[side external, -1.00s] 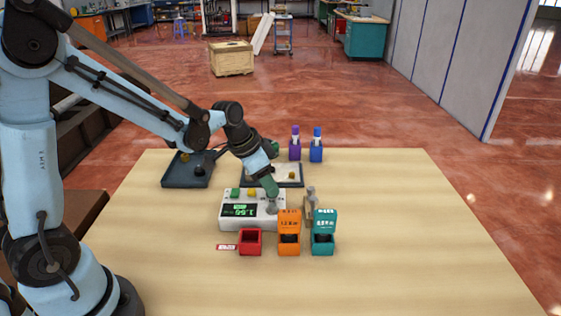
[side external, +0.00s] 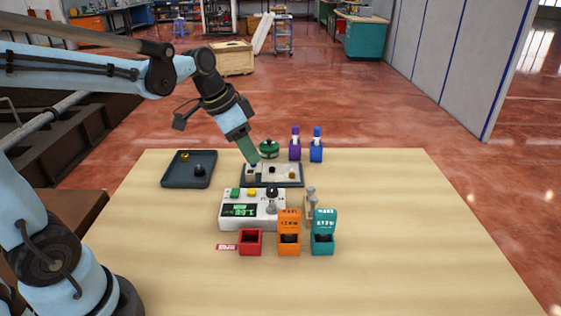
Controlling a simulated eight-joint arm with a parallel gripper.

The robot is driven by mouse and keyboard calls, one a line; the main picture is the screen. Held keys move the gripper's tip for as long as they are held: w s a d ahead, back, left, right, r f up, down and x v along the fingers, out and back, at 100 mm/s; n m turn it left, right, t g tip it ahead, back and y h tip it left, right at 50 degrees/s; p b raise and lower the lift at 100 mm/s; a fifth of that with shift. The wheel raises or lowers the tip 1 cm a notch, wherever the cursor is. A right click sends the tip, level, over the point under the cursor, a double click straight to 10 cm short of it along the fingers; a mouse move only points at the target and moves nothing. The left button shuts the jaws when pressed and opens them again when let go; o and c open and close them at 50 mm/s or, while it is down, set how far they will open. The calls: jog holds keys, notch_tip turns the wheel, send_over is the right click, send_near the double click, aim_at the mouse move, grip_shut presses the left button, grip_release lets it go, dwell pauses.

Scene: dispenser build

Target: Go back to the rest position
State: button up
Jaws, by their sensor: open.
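My gripper (side external: 252,162) points down over the back of the table, above the left part of a dark-rimmed tray (side external: 285,186) with a pale inside. It is open, and I see nothing held in it. Its fingertips are small here, and I cannot tell how far they are above the tray. The white device (side external: 236,224) in front of it has a lit green display, a green button (side external: 235,192), a yellow button (side external: 252,192) and a black knob (side external: 272,192). My gripper is behind this device and clear of it.
A red box (side external: 250,242), an orange dispenser (side external: 289,219) and a teal dispenser (side external: 325,217) stand in front. A dark tray (side external: 175,183) is at back left. Purple (side external: 295,150) and blue (side external: 316,151) bottles and a green round object (side external: 269,149) stand behind. The table's right side is clear.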

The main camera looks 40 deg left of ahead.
jog(key=s+d+f+n+t+y, duration=0.1)
jog(key=s+d+n+t, duration=0.2)
jog(key=s, duration=0.6)
jog(key=shift+d+f+n+y, duration=0.3)
jog(key=shift+f+n, duration=0.1)
jog(key=shift+n, duration=0.4)
